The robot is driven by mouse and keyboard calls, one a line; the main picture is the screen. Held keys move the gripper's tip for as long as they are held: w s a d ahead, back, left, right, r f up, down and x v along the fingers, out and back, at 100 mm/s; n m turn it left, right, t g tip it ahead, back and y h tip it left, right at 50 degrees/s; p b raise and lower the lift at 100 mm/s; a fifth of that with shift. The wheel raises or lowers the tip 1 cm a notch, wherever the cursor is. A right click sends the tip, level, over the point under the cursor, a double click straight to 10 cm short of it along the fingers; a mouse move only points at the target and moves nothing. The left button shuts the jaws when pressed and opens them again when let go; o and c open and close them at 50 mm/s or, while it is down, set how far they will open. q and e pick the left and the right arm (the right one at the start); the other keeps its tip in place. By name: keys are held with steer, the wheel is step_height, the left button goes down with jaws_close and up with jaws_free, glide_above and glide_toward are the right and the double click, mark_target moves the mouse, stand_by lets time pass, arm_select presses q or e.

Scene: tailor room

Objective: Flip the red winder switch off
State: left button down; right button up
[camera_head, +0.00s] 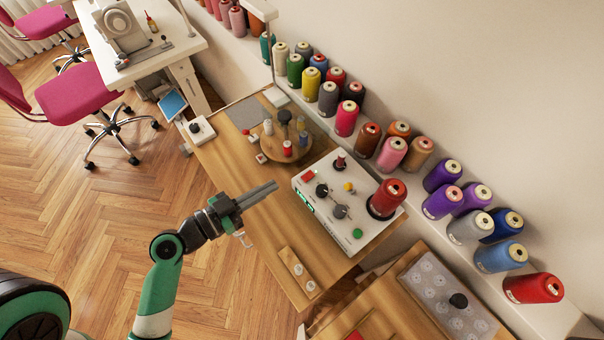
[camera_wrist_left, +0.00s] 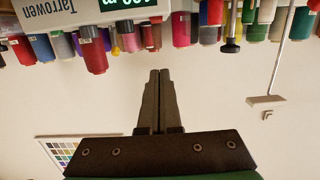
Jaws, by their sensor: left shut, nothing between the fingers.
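The white winder machine (camera_head: 335,221) stands on the wooden bench. Its red switch (camera_head: 309,175) is on the top at the far left corner; whether it is on or off is too small to tell. A green display shows on its front side. My left gripper (camera_head: 275,186) is shut and empty, just to the left of the machine's front edge; no contact is visible. In the left wrist view, the shut fingers (camera_wrist_left: 160,75) point up toward the upside-down machine's front (camera_wrist_left: 75,10), with its lettering and lit display (camera_wrist_left: 124,3). The switch is not visible there. My right gripper is out of view.
A big red spool (camera_head: 387,196) stands at the machine's right end, with knobs and a green button (camera_head: 357,233) on top. A round wooden spool stand (camera_head: 272,152) is behind it. A small wooden block (camera_head: 298,272) lies in front. Thread cones line the wall shelf.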

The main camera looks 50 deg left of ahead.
arm_select(q)
glide_above(302, 181)
steer(key=shift+f+p, duration=0.45)
steer(key=shift+f, duration=0.05)
step_height(302, 181, down, 4)
steer(key=shift+f+b, duration=0.1)
steer(key=shift+b, duration=1.1)
